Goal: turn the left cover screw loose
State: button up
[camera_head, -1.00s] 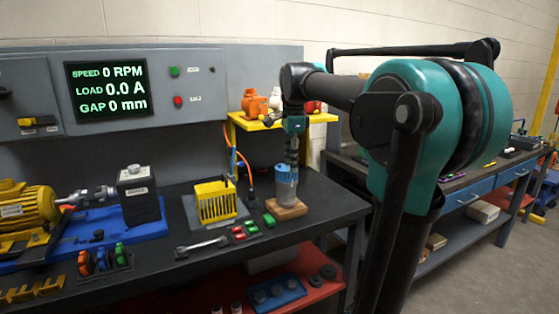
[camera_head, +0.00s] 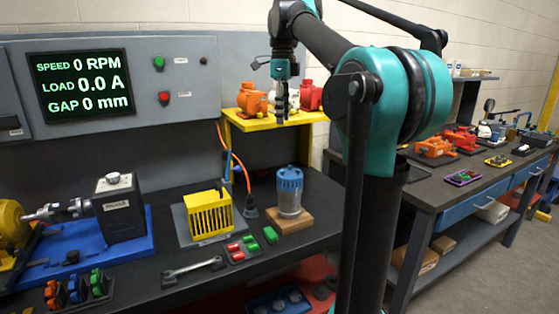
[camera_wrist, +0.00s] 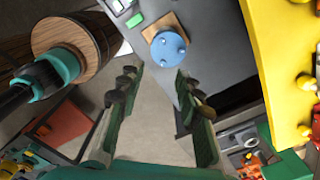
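A small motor with a blue cover (camera_head: 289,180) and a silver body stands upright on a wooden block (camera_head: 291,222) on the dark bench. From above, the blue round cover (camera_wrist: 167,50) shows small spots on its top, too small to tell which is the left screw. My gripper (camera_head: 281,108) hangs well above the motor, apart from it, in front of the yellow shelf. In the wrist view, my gripper (camera_wrist: 158,78) has its two fingers spread, with nothing between them. The cover lies beyond the fingertips.
A yellow slotted box (camera_head: 208,214), a wrench (camera_head: 193,269) and red and green blocks (camera_head: 242,248) lie left of the motor. The yellow shelf (camera_head: 240,122) with orange parts stands behind. The control panel (camera_head: 130,75) reads 0 RPM. A second bench (camera_head: 425,195) stands at right.

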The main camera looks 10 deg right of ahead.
send_near(282, 171)
notch_tip(282, 171, down, 8)
jog(key=shift+r, duration=0.1)
dwell(0.5)
jog(key=shift+c, duration=0.6)
